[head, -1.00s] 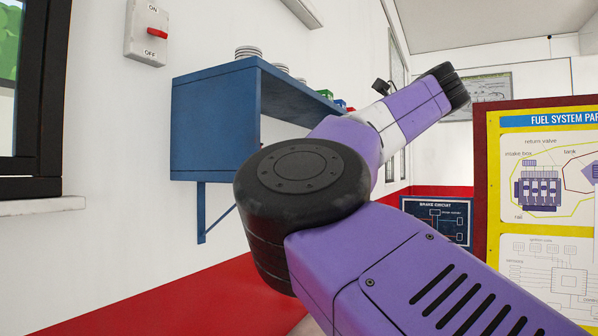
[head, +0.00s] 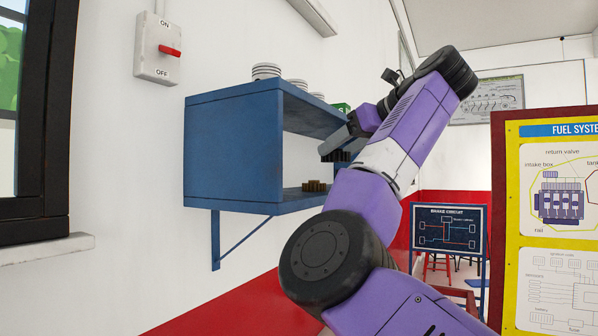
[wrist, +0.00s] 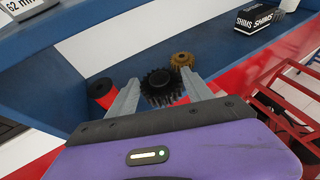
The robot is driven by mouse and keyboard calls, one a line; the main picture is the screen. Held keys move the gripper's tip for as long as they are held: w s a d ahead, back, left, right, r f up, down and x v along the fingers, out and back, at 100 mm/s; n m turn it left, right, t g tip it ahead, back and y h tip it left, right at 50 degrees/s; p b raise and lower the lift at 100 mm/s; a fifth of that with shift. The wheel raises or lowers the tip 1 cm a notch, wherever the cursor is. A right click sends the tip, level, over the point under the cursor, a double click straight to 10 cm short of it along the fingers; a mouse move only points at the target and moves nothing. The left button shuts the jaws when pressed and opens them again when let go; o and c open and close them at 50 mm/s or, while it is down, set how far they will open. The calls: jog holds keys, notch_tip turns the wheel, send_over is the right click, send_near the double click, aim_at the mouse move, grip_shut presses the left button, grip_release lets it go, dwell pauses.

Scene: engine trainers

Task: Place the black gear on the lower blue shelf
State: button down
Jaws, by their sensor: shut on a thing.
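The black gear (wrist: 160,87) sits between the two grey fingers of my gripper (wrist: 162,92) in the wrist view. In the head view the gear (head: 336,156) hangs below my gripper (head: 342,144), in the opening between the two blue levels, at the shelf's right part. The lower blue shelf (head: 240,222) is under it, with a visible gap. A brown brass-coloured gear (head: 315,186) lies on that lower level. It also shows just beyond the black gear in the wrist view (wrist: 183,60). My arm hides the shelf's right end.
The upper blue level (head: 300,112) carries white stacks (head: 267,71) and a green box (head: 341,107). A SHIMS box (wrist: 255,18) stands on blue at upper right. A yellow board (head: 515,220) stands right.

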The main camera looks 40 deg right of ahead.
jog(key=w+a+p, duration=0.1)
jog(key=w, duration=0.2)
jog(key=w+a+f+p, duration=0.1)
jog(key=w, duration=0.2)
jog(key=w+a+f+p, duration=0.1)
jog(key=w, duration=0.2)
jog(key=shift+w+a+f+p, duration=0.15)
jog(key=shift+w+a+p, duration=0.1)
jog(key=shift+p, duration=0.15)
jog(key=shift+f+p, duration=0.65)
jog(key=shift+f, duration=1.35)
jog(key=shift+w+a+f, duration=0.1)
jog(key=shift+w+f, duration=0.05)
jog(key=shift+f, duration=0.15)
jog(key=shift+f, duration=0.15)
jog(key=shift+c, duration=2.1)
grip_release()
